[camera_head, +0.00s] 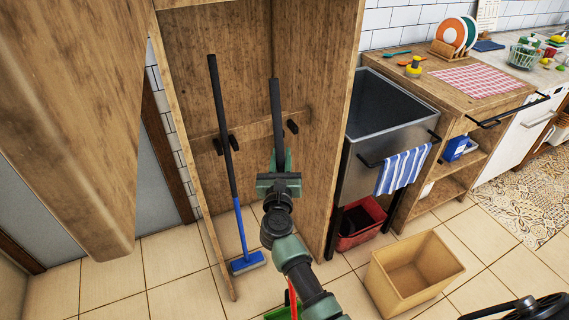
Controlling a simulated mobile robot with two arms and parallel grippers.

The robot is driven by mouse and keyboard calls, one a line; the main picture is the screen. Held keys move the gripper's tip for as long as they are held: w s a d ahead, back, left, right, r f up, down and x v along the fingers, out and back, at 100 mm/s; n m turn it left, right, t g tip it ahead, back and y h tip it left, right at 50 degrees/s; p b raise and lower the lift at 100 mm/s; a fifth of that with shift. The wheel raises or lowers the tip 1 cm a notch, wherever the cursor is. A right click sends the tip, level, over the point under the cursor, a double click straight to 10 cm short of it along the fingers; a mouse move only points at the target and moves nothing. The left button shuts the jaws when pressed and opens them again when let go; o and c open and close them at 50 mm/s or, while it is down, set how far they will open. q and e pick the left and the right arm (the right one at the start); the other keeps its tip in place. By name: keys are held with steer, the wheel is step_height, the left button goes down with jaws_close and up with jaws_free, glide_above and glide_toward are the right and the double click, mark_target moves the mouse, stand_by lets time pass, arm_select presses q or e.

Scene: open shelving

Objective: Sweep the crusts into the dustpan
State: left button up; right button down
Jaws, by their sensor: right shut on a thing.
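My right gripper (280,165) is inside the open wooden cabinet, shut on a dark upright handle (275,105). I see no crusts, and no dustpan that I can make out. My left gripper is not in view.
The cabinet's side panel (340,110) stands close right of my gripper. Beyond it are a metal bin-like unit (360,160) with a striped towel (403,170), a red crate (375,238), and a wooden counter (450,110). An open cardboard box (440,283) is on the floor.

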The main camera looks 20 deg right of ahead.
mark_target(282, 144)
steer(key=shift+r+p, duration=2.6)
steer(key=shift+r, duration=0.5)
steer(key=shift+s+d, duration=0.1)
